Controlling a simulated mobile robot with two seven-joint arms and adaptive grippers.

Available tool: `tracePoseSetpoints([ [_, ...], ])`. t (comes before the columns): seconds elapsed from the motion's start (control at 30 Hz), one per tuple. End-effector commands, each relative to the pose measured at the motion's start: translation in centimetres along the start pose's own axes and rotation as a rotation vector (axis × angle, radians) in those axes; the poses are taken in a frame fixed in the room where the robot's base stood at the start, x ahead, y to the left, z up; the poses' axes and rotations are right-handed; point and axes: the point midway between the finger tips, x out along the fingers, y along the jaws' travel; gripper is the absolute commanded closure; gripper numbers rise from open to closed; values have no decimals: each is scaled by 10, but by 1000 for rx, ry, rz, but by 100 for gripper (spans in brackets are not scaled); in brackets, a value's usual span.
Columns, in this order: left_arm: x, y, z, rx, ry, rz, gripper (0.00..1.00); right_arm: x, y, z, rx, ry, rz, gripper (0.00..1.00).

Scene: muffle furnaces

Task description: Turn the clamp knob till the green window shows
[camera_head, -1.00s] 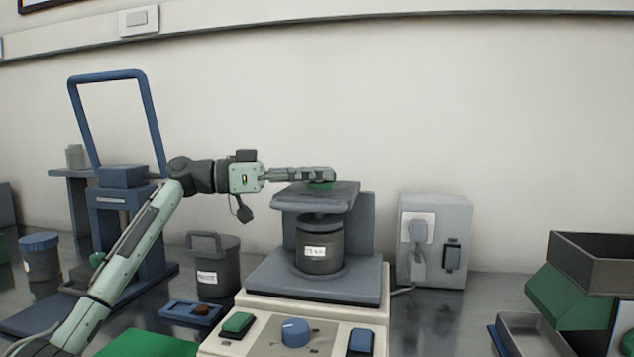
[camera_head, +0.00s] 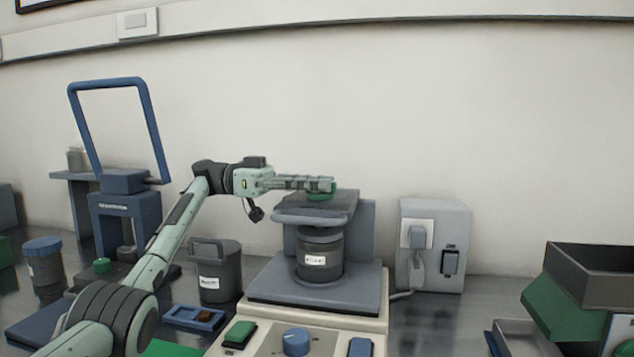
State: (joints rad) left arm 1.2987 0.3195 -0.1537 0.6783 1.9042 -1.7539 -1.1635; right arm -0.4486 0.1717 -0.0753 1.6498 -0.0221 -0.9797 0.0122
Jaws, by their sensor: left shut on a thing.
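The green clamp knob (camera_head: 321,195) sits on top of the grey clamp head (camera_head: 312,213) of the machine in the middle. My left gripper (camera_head: 318,184) reaches in from the left, level, with its fingers shut on the knob. Below the clamp head stands a dark labelled jar (camera_head: 320,262) on the grey platform (camera_head: 270,284). I cannot make out a green window on the clamp. My right gripper is not in view.
The machine's front panel has a green button (camera_head: 239,333), a blue dial (camera_head: 296,342) and a blue button (camera_head: 360,347). A blue press (camera_head: 128,215) and a lidded bin (camera_head: 214,270) stand left. A grey switch box (camera_head: 434,245) and dark trays (camera_head: 590,275) stand right.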

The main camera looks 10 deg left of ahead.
Motion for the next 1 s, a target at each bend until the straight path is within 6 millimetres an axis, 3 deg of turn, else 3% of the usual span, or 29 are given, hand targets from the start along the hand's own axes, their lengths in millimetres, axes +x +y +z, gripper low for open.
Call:
tracePoseSetpoints([
  [0.23,0,0,2,-2,-4,1,100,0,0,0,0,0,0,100],
  [0.27,0,0,2,-2,-4,1,86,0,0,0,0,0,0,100],
  [0.43,0,0,1,-2,-3,0,66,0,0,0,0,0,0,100],
  [0.77,-4,0,1,-2,-2,-2,66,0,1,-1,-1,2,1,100],
  [1.0,-41,-1,-1,-3,0,-5,66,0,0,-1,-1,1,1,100],
])
